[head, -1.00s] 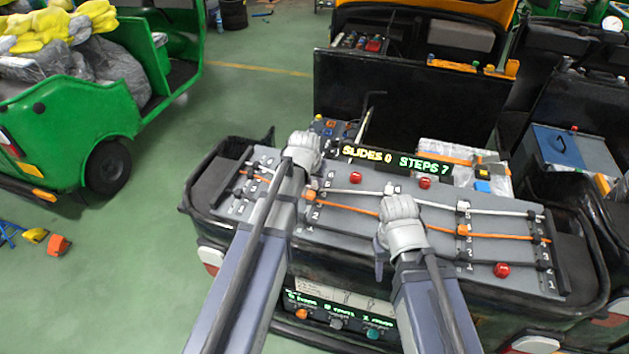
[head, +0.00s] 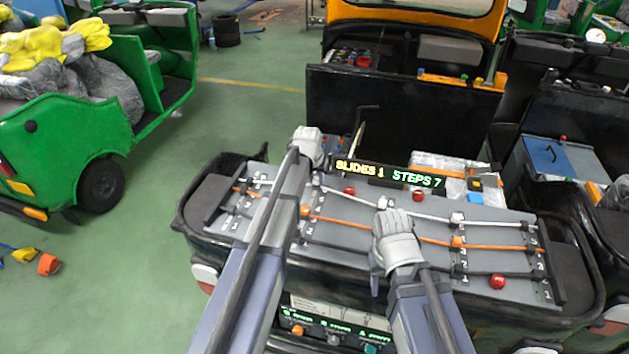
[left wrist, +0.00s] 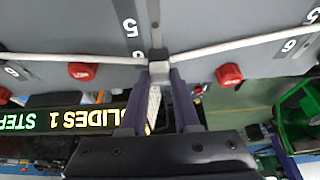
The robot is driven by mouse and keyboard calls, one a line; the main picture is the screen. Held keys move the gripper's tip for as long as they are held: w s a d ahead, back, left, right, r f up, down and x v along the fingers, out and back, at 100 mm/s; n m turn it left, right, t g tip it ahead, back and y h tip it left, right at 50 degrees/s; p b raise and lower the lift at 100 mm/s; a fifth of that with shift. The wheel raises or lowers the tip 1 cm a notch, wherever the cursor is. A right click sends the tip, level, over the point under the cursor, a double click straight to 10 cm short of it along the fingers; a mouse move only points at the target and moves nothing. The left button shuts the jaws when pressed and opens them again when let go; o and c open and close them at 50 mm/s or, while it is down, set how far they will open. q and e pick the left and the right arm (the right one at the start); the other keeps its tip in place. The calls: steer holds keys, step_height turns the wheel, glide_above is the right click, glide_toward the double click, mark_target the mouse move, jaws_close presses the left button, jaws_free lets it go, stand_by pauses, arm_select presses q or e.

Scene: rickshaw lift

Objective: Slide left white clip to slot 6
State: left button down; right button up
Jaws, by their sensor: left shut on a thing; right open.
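My left gripper (head: 309,143) is beyond the back edge of the grey slotted board (head: 345,238). In the left wrist view its two dark fingers (left wrist: 160,105) are shut on the white clip (left wrist: 158,70), which sits on the white cable (left wrist: 225,48) by a rail between numbered marks. A 5 is printed beside that rail, and 6s stand by the other rails. My arm hides the clip in the head view. My right gripper (head: 396,236) is over the middle of the board, apart from the left one; its fingertips are hard to make out.
An orange cable (head: 365,226) with orange clips crosses the board in front of the white one. Red knobs (head: 418,195) stand on the board. A lit sign (head: 388,173) behind it reads SLIDES 1 STEPS 7. A green vehicle (head: 70,140) stands left; open floor lies between.

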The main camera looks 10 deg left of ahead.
mark_target(314, 195)
arm_select(q)
steer(key=c, duration=0.6)
jaws_free()
steer(key=shift+w, duration=0.25)
steer(key=shift+c, duration=0.2)
steer(key=shift+s+r, duration=0.1)
steer(key=p+v, duration=0.7)
steer(key=shift+r, duration=0.25)
steer(key=shift+s, duration=0.15)
steer(key=shift+s, duration=0.1)
